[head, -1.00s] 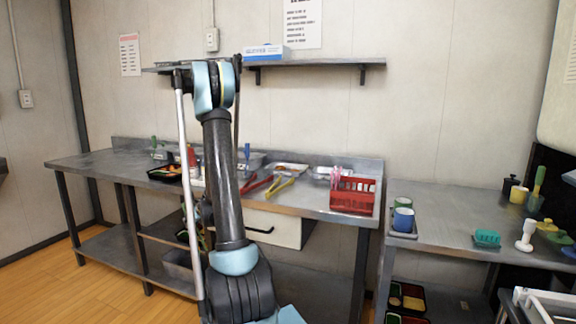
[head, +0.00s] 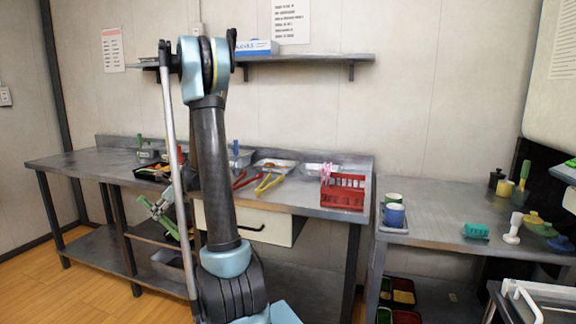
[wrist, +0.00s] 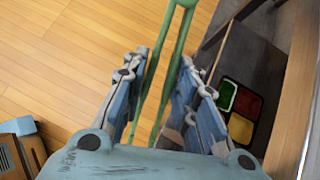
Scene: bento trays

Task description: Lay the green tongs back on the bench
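The green tongs (wrist: 182,50) are between the fingers of my gripper (wrist: 160,95) in the wrist view, with their joined end pointing away from me and the floor below. In the head view my gripper (head: 158,207) hangs in front of the long steel bench (head: 85,165), lower than its top, and part of the green tongs (head: 171,228) shows there. My gripper looks closed on the tongs' legs, though the contact is partly hidden. Red tongs (head: 243,181) and yellow tongs (head: 268,184) lie on the bench.
A red basket (head: 343,192) stands at the bench's right end. Metal trays (head: 274,166) line its back. A drawer with a dark handle (head: 250,228) is under its front edge. A second bench (head: 440,205) at right holds cups. The long bench's left end looks bare.

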